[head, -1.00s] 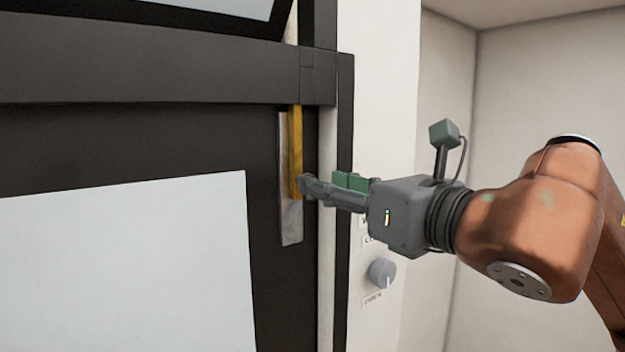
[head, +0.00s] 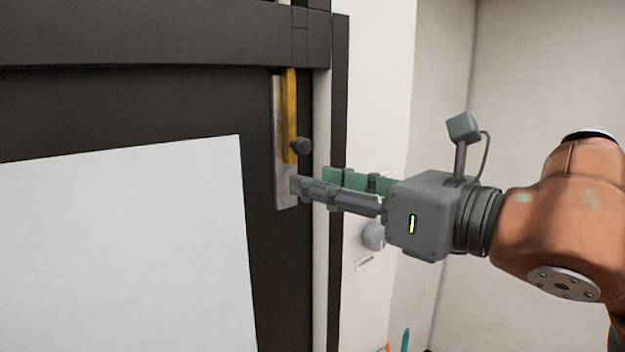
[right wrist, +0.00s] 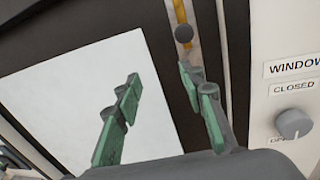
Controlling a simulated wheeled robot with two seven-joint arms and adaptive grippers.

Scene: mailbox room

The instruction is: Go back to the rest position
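My right gripper (head: 312,181) is in front of the dark window frame, just below a yellow handle (head: 290,115) with a dark round knob (head: 301,147) at its lower end. In the right wrist view the gripper's two green-and-grey fingers (right wrist: 160,76) are spread apart with nothing between them. There the handle (right wrist: 180,12) and its knob (right wrist: 183,33) show beyond the fingertips, apart from them. The handle stands upright on a metal plate (head: 283,198). My left gripper is not in view.
A grey dial (right wrist: 294,123) is on the white wall (right wrist: 285,25) under labels reading WINDOW and CLOSED. In the head view the gripper partly covers this dial (head: 373,236). A pale panel (head: 130,250) fills the lower left. A teal object (head: 405,340) shows at the bottom edge.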

